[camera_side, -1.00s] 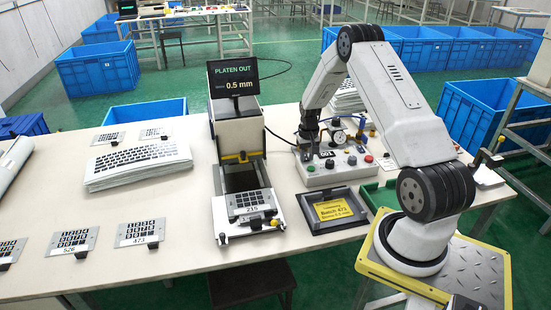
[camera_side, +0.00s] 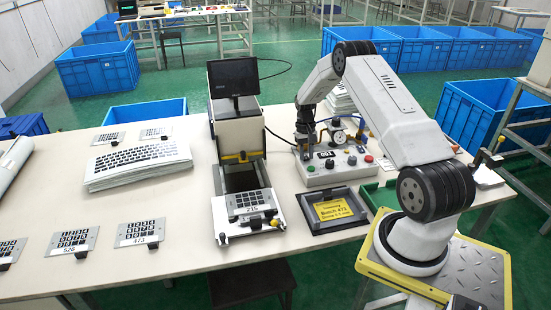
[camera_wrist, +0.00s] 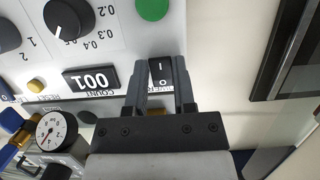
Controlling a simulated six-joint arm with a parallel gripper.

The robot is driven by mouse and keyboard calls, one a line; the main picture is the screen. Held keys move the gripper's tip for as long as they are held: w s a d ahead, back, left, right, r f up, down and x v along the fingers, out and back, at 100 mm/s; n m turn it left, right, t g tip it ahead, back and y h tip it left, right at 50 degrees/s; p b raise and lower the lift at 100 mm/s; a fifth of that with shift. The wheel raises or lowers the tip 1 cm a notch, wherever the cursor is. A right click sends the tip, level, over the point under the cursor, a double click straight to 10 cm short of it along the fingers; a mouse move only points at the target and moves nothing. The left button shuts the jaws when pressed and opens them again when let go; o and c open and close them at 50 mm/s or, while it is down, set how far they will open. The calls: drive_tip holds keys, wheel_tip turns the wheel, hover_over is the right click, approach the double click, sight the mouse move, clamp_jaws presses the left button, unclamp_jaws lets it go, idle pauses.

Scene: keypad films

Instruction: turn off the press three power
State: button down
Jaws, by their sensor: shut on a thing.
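The control box (camera_side: 330,177) stands on the table right of the press (camera_side: 238,135). Its black rocker switch (camera_wrist: 162,74), marked I and O, shows in the wrist view between my fingers. My gripper (camera_wrist: 163,62) has one finger on each side of the switch and is shut on it. In the side view my gripper (camera_side: 303,152) points down at the left back part of the box and hides the switch. The press display (camera_side: 233,77) is dark and blank.
The box also carries a counter reading 001 (camera_wrist: 90,78), a black dial (camera_wrist: 68,17), a green button (camera_wrist: 152,8) and a gauge (camera_wrist: 56,131). A framed yellow card (camera_side: 333,210) lies in front. Numbered keypad plates (camera_side: 143,233) lie at the left.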

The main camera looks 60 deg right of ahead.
drive_tip(key=shift+c, duration=2.2)
unclamp_jaws()
drive_tip(key=shift+r, duration=0.15)
drive_tip(key=shift+v, duration=3.8)
